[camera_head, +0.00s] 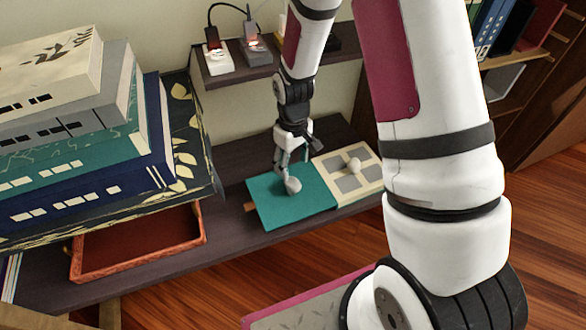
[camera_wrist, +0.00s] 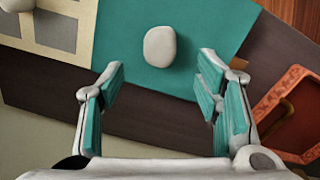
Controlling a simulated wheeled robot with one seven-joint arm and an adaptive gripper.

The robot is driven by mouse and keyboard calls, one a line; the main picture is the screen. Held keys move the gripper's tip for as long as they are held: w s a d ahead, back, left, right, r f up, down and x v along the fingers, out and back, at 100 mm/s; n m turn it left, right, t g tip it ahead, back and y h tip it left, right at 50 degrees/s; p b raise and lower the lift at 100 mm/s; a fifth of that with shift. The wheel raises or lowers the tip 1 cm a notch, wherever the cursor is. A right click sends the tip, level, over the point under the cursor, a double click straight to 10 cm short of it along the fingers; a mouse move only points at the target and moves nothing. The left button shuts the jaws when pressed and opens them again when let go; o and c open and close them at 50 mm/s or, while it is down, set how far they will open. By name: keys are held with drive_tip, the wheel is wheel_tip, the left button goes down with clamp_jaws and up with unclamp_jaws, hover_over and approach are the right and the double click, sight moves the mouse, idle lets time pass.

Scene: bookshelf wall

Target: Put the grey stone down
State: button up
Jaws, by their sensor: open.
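The grey stone (camera_head: 293,186) is a small, pale, rounded lump on a teal book (camera_head: 310,203) lying on the dark shelf. In the wrist view the stone (camera_wrist: 160,46) rests on the teal cover (camera_wrist: 215,20), ahead of my fingertips. My gripper (camera_head: 284,172) is just above and beside the stone in the head view. The wrist view shows my gripper (camera_wrist: 160,82) with its teal-padded fingers wide apart and nothing between them. The stone looks clear of both fingers.
A cream book with grey panels (camera_head: 334,165) lies beside the teal one, with another pale stone (camera_head: 353,167) on it. A tall book stack (camera_head: 120,130) stands left, above an orange-rimmed tray (camera_head: 137,270). An upper shelf (camera_head: 240,72) holds small devices with cables behind my arm.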

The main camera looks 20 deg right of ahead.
drive_tip(key=s+r+m, duration=0.1)
drive_tip(key=s+r, duration=0.4)
drive_tip(key=r, duration=0.6)
drive_tip(key=s+r+m, duration=0.1)
drive_tip(key=s+r, duration=0.5)
drive_tip(key=r, duration=0.6)
drive_tip(key=s+r+m, duration=0.1)
drive_tip(key=s+r, duration=0.3)
drive_tip(key=s, duration=0.6)
drive_tip(key=s+r+m, duration=0.1)
drive_tip(key=s+r, duration=0.3)
drive_tip(key=s, duration=0.7)
drive_tip(key=shift+s+a+m+p, duration=0.15)
drive_tip(key=shift+m+p, duration=0.15)
drive_tip(key=shift+p, duration=0.15)
wheel_tip(320, 180, up, 30)
drive_tip(key=t+p, duration=0.4)
drive_tip(key=p, duration=2.4)
drive_tip(key=shift+d, duration=0.25)
